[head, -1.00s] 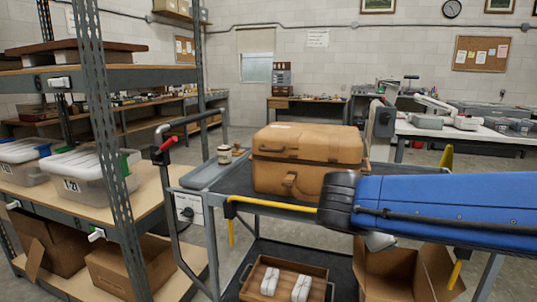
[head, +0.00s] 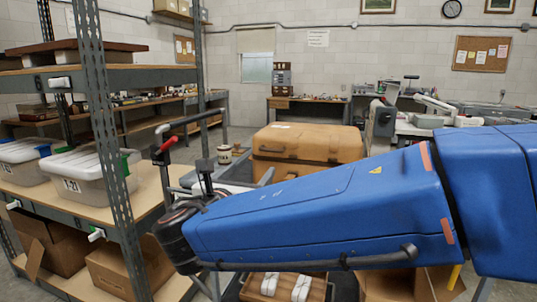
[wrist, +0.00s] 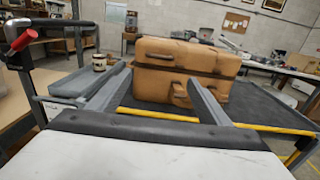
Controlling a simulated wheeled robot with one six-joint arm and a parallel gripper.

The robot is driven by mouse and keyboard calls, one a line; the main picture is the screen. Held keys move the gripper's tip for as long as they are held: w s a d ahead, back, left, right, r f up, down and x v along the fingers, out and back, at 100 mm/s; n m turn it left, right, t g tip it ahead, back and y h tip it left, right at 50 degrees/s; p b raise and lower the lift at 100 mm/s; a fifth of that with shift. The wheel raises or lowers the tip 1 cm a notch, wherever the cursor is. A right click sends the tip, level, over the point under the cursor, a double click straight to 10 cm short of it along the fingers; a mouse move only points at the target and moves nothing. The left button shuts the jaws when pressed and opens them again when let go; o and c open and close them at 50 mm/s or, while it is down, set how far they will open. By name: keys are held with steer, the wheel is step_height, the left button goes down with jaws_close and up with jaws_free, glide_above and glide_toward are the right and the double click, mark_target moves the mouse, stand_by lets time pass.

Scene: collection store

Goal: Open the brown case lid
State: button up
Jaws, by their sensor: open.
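The brown case (head: 308,158) lies on the cart's dark top shelf, and its lid (head: 308,140) is shut. In the head view, my blue arm hides its lower front. In the wrist view, the case (wrist: 160,86) stands straight ahead, with a handle on the lid's front and a latch-like tab on the lower front. My gripper (wrist: 160,78) is open and empty, its two grey fingers pointing toward the case front. The fingers seem apart from the case.
A shelf rack (head: 107,120) with a lidded bin (head: 90,172) stands close on the left. The cart top right of the case looks clear.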

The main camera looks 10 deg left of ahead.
mark_target(270, 150)
steer(key=w, duration=0.5)
steer(key=w+d, duration=0.1)
steer(key=w, duration=0.5)
steer(key=w+d, duration=0.1)
steer(key=w, duration=0.4)
steer(key=shift+w+d, duration=0.15)
steer(key=shift+w, duration=0.05)
steer(key=c, duration=1.3)
